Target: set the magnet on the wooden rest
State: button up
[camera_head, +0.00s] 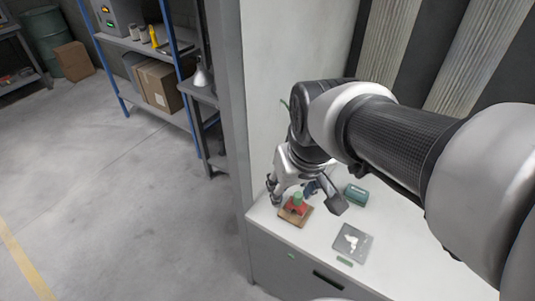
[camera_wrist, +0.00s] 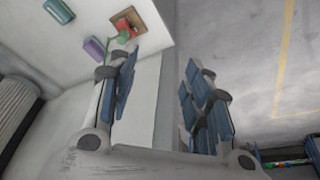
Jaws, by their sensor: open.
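The wooden rest (camera_head: 286,217) is a small brown board lying flat near the left edge of the white worktop. A red piece with a green top (camera_head: 296,207), which looks like the magnet, sits on it. In the wrist view the red piece (camera_wrist: 124,30) shows on the wooden rest (camera_wrist: 136,19), beyond the tip of the left finger. My gripper (camera_wrist: 160,62) is open, its two blue-padded fingers wide apart with nothing between them. In the head view my gripper hangs over the rest and partly hides that area. I cannot tell its exact height above the magnet.
A purple block (camera_wrist: 93,48) stands near the rest. A dark green box (camera_head: 356,195) lies farther right. A grey plate with white shapes (camera_head: 352,243) lies toward the front. The worktop's left edge and a grey upright panel (camera_head: 232,130) are close to my gripper.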

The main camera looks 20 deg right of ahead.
jog(key=s+a+r+t, duration=0.1)
jog(key=s+a, duration=0.2)
jog(key=s, duration=0.6)
jog(key=shift+s+r, duration=0.2)
jog(key=shift+s, duration=0.05)
jog(key=shift+d, duration=0.1)
